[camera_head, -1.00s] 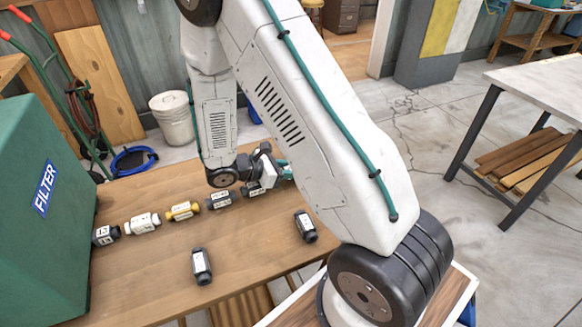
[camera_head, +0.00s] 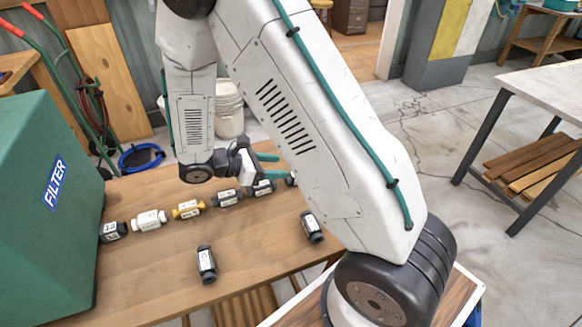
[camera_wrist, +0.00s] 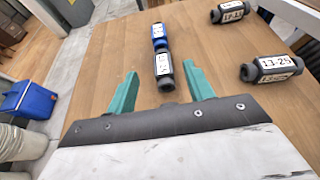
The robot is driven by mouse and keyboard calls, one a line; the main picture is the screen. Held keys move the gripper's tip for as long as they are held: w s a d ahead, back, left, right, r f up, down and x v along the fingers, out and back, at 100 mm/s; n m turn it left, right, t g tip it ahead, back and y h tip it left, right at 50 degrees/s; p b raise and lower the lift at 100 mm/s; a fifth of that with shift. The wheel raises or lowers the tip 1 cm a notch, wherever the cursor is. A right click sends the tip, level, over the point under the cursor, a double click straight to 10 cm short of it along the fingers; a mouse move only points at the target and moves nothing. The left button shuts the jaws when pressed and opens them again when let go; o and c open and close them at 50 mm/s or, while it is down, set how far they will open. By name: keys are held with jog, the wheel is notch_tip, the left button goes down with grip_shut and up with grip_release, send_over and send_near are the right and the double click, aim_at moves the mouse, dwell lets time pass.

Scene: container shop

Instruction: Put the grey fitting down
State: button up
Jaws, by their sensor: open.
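My gripper (camera_head: 277,166) is open and empty, with teal fingers, just above the far end of a row of fittings on the wooden table. The grey fitting (camera_head: 262,188) with a white label lies on the table in that row. In the wrist view it (camera_wrist: 165,72) lies ahead of and between the fingertips (camera_wrist: 160,82), clear of both. A blue fitting (camera_wrist: 159,38) lies end to end beyond it, touching or nearly so. In the head view my arm hides most of that part of the row.
The row continues left with another grey fitting (camera_head: 228,198), a yellow one (camera_head: 188,208), a white one (camera_head: 149,220) and a dark one (camera_head: 113,231). Two dark fittings (camera_head: 206,264) (camera_head: 312,227) lie nearer. A green FILTER box (camera_head: 45,200) stands at left.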

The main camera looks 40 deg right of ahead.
jog(key=v, duration=0.4)
jog(key=shift+a+r, duration=0.1)
jog(key=shift+r, duration=0.05)
jog(key=s+a+r+m+t+y, duration=0.2)
jog(key=s+r+m+y, duration=0.4)
jog(key=s+r, duration=0.4)
jog(key=s+a+r+m+t+y, duration=0.2)
jog(key=s+r+m+y, duration=0.5)
jog(key=s+r, duration=0.4)
jog(key=shift+s+m+t, duration=0.6)
jog(key=shift+s+m, duration=0.1)
jog(key=shift+m, duration=0.2)
jog(key=shift+r, duration=0.1)
jog(key=shift+d, duration=0.1)
